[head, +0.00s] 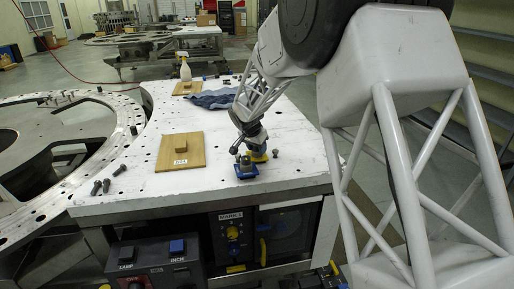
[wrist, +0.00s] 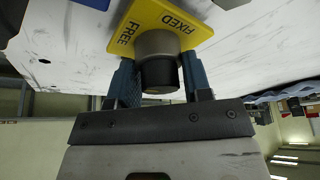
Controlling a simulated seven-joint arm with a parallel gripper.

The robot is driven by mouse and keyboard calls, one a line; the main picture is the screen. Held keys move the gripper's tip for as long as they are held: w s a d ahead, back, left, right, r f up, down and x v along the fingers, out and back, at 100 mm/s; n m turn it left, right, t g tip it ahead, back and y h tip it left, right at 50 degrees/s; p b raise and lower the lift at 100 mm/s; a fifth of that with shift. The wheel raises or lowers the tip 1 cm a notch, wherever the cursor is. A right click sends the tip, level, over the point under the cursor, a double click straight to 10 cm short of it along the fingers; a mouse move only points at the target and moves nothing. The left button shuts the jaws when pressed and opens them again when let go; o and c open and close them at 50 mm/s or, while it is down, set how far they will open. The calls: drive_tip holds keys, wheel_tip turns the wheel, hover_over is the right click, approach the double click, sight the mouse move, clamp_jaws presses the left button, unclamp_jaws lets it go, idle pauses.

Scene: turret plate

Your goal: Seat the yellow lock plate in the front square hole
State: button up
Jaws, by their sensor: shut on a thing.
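My gripper (head: 254,147) is low over the front right of the white table. Its two blue fingers, seen in the wrist view (wrist: 160,80), are shut on the grey and black knob of the yellow lock plate (wrist: 125,30). The plate is marked FREE and FIXED, and in the head view its yellow edge (head: 260,158) shows under my gripper. I cannot tell whether the plate touches the table. A blue block (head: 246,172) sits just in front of it. I cannot make out the front square hole in either view.
A wooden board with a small block (head: 180,153) lies on the white table (head: 215,170) to the left. Loose bolts (head: 105,184) lie at the left edge. A blue cloth (head: 212,98) and a spray bottle (head: 185,70) are farther back. The table between board and gripper looks clear.

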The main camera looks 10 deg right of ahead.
drive_tip(key=shift+f, duration=0.5)
idle(0.8)
drive_tip(key=o, duration=1.5)
drive_tip(key=shift+r, duration=0.1)
drive_tip(key=shift+r, duration=3.4)
